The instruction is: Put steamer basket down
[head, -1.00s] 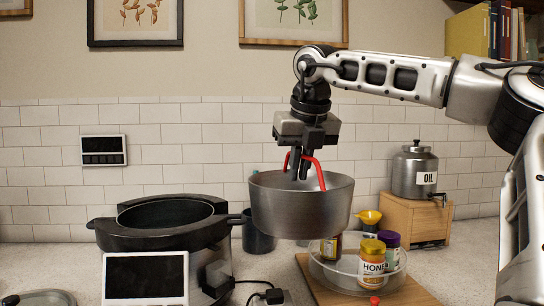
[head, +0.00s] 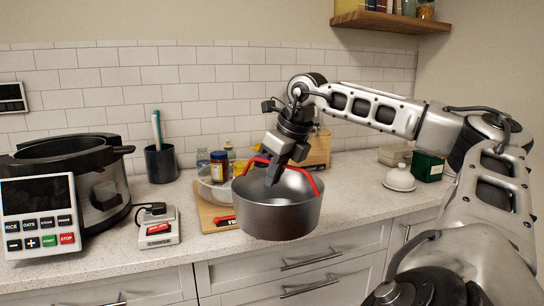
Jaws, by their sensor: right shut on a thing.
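The steamer basket (head: 277,215) is a grey metal pot-like bowl with a red arched handle. My right gripper (head: 273,180) is shut on the red handle and holds the basket tilted slightly, in front of the counter's front edge and drawers. The basket's inside is partly visible and looks empty. The black cooker (head: 105,190), with an open top and a white control panel, stands on the counter at the left. My left gripper is not in view.
A wooden board (head: 205,208) with a clear round tray (head: 205,186) and jars stands behind the basket. A white switch box (head: 158,228) sits beside the cooker. A dark cup (head: 160,163) is near the wall. A white lidded dish (head: 399,179) and green box (head: 428,166) stand right. Counter (head: 350,188) is clear between.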

